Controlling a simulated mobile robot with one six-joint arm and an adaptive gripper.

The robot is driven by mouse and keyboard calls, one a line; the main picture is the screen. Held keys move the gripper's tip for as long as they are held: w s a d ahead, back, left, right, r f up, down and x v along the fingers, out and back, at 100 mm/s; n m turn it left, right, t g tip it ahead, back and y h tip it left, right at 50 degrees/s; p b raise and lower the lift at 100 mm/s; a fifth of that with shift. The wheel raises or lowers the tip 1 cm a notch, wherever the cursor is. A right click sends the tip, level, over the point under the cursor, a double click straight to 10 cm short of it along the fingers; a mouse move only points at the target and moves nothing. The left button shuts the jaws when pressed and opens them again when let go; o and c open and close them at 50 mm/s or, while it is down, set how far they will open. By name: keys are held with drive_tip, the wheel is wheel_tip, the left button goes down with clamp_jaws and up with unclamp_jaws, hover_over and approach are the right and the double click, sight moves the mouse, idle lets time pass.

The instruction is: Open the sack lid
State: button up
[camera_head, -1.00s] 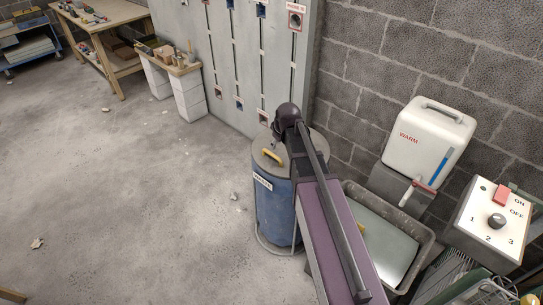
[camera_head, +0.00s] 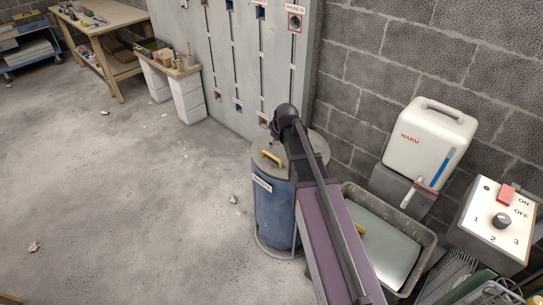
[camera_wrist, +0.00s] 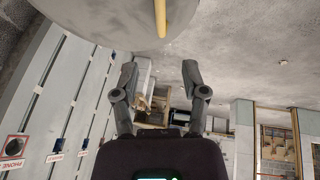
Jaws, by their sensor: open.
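A blue drum (camera_head: 274,213) with a white label stands left of my arm in the head view. Its round grey lid (camera_head: 292,147) lies shut on top. A yellow handle (camera_head: 271,159) is fixed to the lid. In the wrist view the lid (camera_wrist: 95,18) fills the top edge, and the yellow handle (camera_wrist: 160,17) shows in part, cut off by the frame. My gripper (camera_wrist: 159,72) is open and empty, its two fingers apart. The handle is beyond the fingertips, not between them. In the head view my arm hides the gripper and part of the lid.
A grey wall panel (camera_head: 232,60) with vertical slots stands behind the drum. A grey tub (camera_head: 431,242) is close on the right, below a white box (camera_head: 430,147) marked WARM and a switch box (camera_head: 497,222). A workbench (camera_head: 104,27) is far left. The left floor is mostly clear.

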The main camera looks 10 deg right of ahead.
sight(271, 155)
drive_tip(key=shift+b+x, duration=5.25)
drive_tip(key=shift+x, duration=0.85)
clamp_jaws()
drive_tip(key=shift+d, duration=0.15)
drive_tip(key=shift+r, duration=0.15)
